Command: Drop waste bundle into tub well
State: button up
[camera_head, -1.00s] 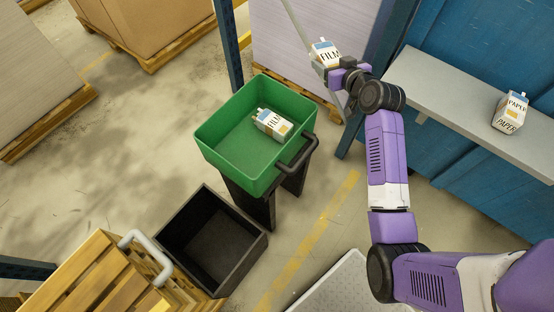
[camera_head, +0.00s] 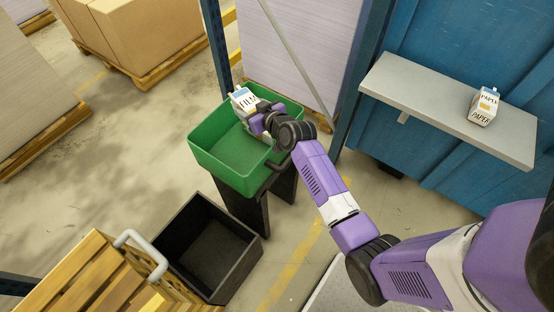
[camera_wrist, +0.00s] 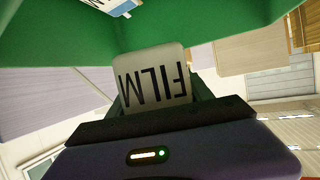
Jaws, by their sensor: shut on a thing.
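My gripper (camera_head: 257,119) is shut on a white carton-shaped bundle marked FILM (camera_head: 243,103). It holds the bundle tilted over the far part of the green tub (camera_head: 218,172); the exact height above the floor of the tub cannot be told. In the wrist view the FILM bundle (camera_wrist: 155,80) sits between the fingers, with the green tub wall (camera_wrist: 210,25) beyond it. Part of another white and blue bundle (camera_wrist: 112,6) shows at the top edge of that view. My gripper and arm hide the tub's right part in the head view.
A black open bin (camera_head: 208,250) stands in front of the tub, beside a wooden slatted crate (camera_head: 95,280). A bundle marked PAPER (camera_head: 484,106) lies on a grey shelf (camera_head: 430,95) at right. A blue post (camera_head: 215,45) rises behind the tub.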

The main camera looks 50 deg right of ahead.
jog(key=shift+f+b, duration=1.55)
jog(key=shift+f, duration=0.85)
jog(key=o, duration=1.6)
jog(key=shift+c, duration=0.2)
jog(key=v, duration=0.8)
jog(key=shift+w+d, duration=0.1)
jog(key=shift+d, duration=0.05)
